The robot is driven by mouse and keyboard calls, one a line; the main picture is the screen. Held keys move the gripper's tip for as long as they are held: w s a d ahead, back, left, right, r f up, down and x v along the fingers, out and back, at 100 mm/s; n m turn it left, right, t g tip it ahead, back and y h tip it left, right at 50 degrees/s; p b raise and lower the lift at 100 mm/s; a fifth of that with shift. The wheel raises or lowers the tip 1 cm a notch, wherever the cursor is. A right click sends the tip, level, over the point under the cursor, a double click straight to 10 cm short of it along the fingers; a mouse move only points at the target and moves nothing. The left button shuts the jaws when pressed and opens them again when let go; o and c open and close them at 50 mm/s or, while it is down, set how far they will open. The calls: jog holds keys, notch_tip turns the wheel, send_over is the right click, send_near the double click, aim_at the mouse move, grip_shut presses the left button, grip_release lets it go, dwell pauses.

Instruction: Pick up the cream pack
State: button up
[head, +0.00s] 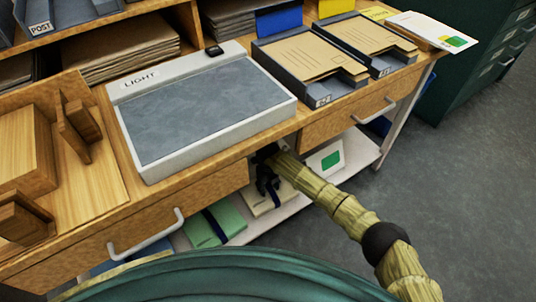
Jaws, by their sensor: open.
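The cream pack (283,196) lies on the white lower shelf under the table, with a dark band around it. My gripper (267,188) is black and open, reaching under the tabletop from the right, directly over the pack in this view. It hides part of the pack. I cannot tell whether the fingers touch it or hang a little above it.
On the lower shelf (262,228), a green pack (229,216) with a dark blue band lies left and a white pack with a green square (326,158) lies right. Above are a drawer (170,209), a light box (205,105) and paper trays (310,65).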

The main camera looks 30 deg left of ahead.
grip_shut()
jog(key=shift+r, duration=0.2)
dwell(0.3)
